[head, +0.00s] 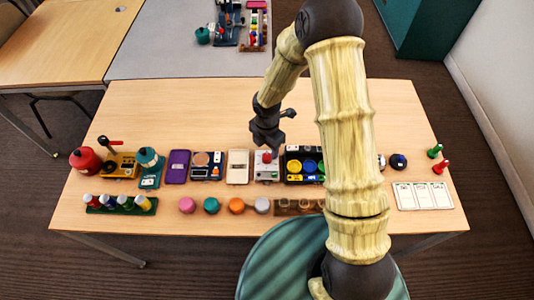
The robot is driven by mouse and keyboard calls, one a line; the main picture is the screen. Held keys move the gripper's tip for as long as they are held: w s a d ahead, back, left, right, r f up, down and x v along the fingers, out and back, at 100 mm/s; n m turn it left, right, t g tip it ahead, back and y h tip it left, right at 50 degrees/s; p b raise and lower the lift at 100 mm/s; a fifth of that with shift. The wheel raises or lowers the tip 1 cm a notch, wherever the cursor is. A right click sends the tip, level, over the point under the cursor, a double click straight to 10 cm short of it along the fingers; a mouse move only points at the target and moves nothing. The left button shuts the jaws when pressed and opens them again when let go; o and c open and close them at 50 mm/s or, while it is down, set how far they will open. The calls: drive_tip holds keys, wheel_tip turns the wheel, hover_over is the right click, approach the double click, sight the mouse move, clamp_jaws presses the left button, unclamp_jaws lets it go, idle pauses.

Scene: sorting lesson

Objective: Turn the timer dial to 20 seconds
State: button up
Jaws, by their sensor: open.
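I cannot tell for certain which object carries the timer dial; no scale or number is legible. A light grey device (266,174) with a red spot on top stands in the middle of the row on the wooden table. To its left is a flat cream device (237,168) with a small panel. A dark blue device (207,171) with a round tan top is farther left. My gripper (273,149) is open, just above the far side of the light grey device. Its fingertips are small and dark, and contact cannot be judged.
A black tray (289,179) with yellow and blue round pieces is right of the grey device, partly behind my arm. Several coloured round pieces, such as an orange one (236,205), line the near side. The table's far half (180,110) is clear.

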sight(267, 156)
wheel_tip(267, 156, down, 4)
drive_tip(key=shift+f, duration=0.15)
drive_tip(key=c, duration=1)
drive_tip(key=shift+o, duration=0.2)
